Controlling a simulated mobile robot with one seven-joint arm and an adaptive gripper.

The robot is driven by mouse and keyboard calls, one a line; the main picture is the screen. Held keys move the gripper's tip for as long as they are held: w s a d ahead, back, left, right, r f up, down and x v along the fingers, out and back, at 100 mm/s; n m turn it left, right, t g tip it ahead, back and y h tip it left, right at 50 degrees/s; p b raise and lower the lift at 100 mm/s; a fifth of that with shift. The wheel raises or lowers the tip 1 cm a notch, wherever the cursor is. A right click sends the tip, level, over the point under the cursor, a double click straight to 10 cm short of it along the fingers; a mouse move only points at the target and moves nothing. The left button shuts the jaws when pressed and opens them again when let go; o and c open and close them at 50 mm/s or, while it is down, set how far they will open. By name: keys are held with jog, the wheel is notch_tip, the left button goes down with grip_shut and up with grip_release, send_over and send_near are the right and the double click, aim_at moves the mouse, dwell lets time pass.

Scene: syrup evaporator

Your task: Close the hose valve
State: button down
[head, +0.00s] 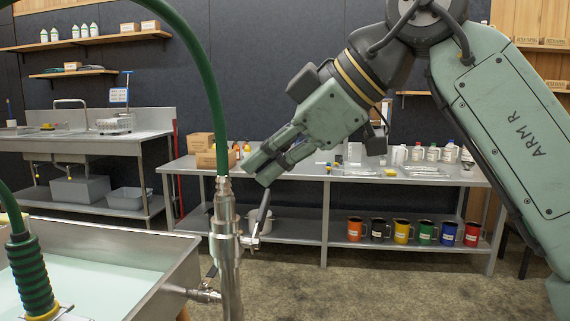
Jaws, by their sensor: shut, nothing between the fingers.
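The green hose (214,100) comes down from the top left into an upright metal pipe (226,235). The hose valve (247,241) sits on the right side of this pipe. Its dark lever handle (264,205) points up and slightly right. My gripper (258,169) is shut and empty, pointing down and left. Its fingertips are at the top of the lever in the picture; I cannot tell whether they touch it. The lever's upper end is close to or partly behind the fingers.
A steel pan (175,262) with pale liquid stands at the lower left, with a side fitting (205,294) near the pipe. A ribbed green hose (30,275) is at the far left. A workbench (310,177) with colored mugs below stands behind. Floor is open at right.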

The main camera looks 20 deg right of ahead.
aim_at(267, 192)
jog(key=shift+w+d+f+b, duration=0.15)
jog(key=shift+f+b, duration=0.15)
jog(key=shift+f, duration=0.25)
jog(key=shift+w+d+f+b, duration=0.15)
jog(key=shift+f+b, duration=0.1)
jog(key=shift+f, duration=0.3)
jog(key=shift+w+d+f+p, duration=0.3)
jog(key=shift+w+f, duration=0.2)
jog(key=shift+f, duration=0.1)
jog(key=shift+w+d+f+p, duration=0.2)
jog(key=shift+w+d+f, duration=0.1)
jog(key=shift+w+f, duration=0.2)
